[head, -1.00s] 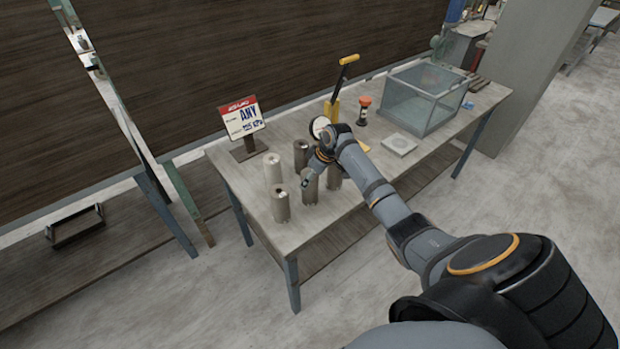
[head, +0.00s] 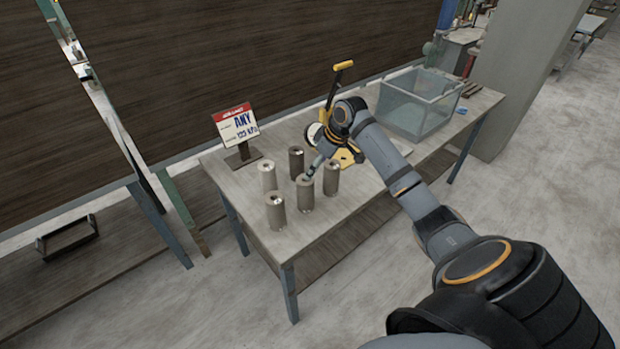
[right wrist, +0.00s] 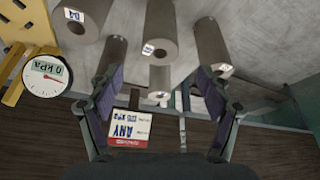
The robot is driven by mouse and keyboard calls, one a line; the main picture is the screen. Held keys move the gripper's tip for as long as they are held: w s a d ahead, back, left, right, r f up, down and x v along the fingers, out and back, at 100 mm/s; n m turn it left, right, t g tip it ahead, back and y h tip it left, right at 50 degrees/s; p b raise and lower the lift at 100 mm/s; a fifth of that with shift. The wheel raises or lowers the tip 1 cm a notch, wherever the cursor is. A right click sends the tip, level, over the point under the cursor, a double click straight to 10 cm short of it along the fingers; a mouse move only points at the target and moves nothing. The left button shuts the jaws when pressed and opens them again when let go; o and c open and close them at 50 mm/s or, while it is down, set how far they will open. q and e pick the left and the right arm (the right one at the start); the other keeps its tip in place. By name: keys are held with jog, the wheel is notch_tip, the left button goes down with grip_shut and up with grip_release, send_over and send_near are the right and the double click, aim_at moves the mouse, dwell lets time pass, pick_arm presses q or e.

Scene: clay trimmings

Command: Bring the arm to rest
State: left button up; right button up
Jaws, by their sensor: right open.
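My right arm (head: 395,165) reaches in from the lower right over the table. Its gripper (head: 312,170) points down and left, appearing just above or behind the front middle cylinder (head: 305,195). In the right wrist view the two fingers of the gripper (right wrist: 163,95) are wide apart with nothing clamped between them. Several grey cylinders stand upright on the table, among them a front left one (head: 275,213) and a dark back one (head: 296,161). Cylinders with small labels show in the wrist view, one near the middle (right wrist: 160,30). My left gripper is not in view.
The wooden table (head: 258,232) also bears a sign reading "ANY" (head: 236,130), a round gauge (right wrist: 47,75) on a yellow-handled device (head: 343,66), and a glass tank (head: 425,105). A pale square plate is partly behind my arm.

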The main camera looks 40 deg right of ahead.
jog(key=shift+v, duration=0.9)
